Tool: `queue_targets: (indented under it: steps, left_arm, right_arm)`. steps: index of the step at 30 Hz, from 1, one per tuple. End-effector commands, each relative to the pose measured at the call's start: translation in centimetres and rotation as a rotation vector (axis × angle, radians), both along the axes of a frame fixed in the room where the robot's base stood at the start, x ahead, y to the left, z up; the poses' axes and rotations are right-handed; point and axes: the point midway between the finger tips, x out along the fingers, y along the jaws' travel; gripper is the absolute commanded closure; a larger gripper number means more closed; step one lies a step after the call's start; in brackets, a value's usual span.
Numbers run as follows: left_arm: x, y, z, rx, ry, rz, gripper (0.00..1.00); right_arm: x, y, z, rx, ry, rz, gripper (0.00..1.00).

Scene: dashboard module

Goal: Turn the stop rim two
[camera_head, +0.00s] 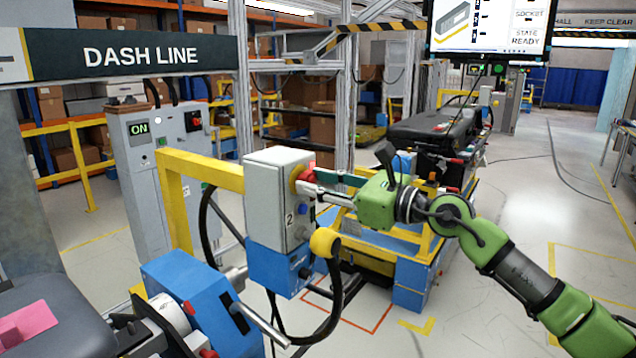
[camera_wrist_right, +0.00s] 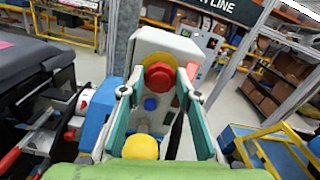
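The grey box marked 2 (camera_head: 272,200) stands on a blue base, with a red stop knob (camera_head: 306,174) on a yellow collar on its right face. The knob also shows in the wrist view (camera_wrist_right: 158,76), with a blue button (camera_wrist_right: 151,104) below it. My right gripper (camera_head: 309,180) reaches in from the right with its fingertips close to the knob. In the wrist view the right gripper (camera_wrist_right: 159,94) is open, its fingers apart on either side of the knob. Whether a fingertip touches the rim I cannot tell. My left gripper is not in view.
A yellow round knob (camera_head: 324,242) sticks out below the box, with a black cable hanging under it. A yellow frame (camera_head: 200,168) and a grey cabinet (camera_head: 152,170) showing ON stand left. A blue machine (camera_head: 203,305) is in front.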

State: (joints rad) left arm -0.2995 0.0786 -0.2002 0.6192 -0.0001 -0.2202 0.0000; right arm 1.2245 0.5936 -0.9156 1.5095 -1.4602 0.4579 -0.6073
Motion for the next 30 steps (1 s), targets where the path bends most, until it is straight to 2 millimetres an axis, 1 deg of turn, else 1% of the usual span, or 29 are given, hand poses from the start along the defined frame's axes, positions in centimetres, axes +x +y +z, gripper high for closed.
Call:
queue_targets:
  steps: [5, 11, 24, 30]
  left_arm:
    - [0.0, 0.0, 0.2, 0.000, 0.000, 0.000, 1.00]
    - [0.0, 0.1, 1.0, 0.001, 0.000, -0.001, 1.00]
    - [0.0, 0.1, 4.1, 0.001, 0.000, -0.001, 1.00]
    - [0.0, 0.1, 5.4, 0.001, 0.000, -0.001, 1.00]
  right_arm:
    - [0.0, -0.1, 0.1, 0.012, 0.015, -0.001, 0.91]
    - [0.1, 0.0, 0.2, 0.060, 0.082, -0.001, 0.91]
    - [0.2, -0.1, 0.5, 0.251, 0.343, 0.000, 0.91]
    - [0.2, -0.1, 0.4, 0.319, 0.435, 0.000, 0.91]
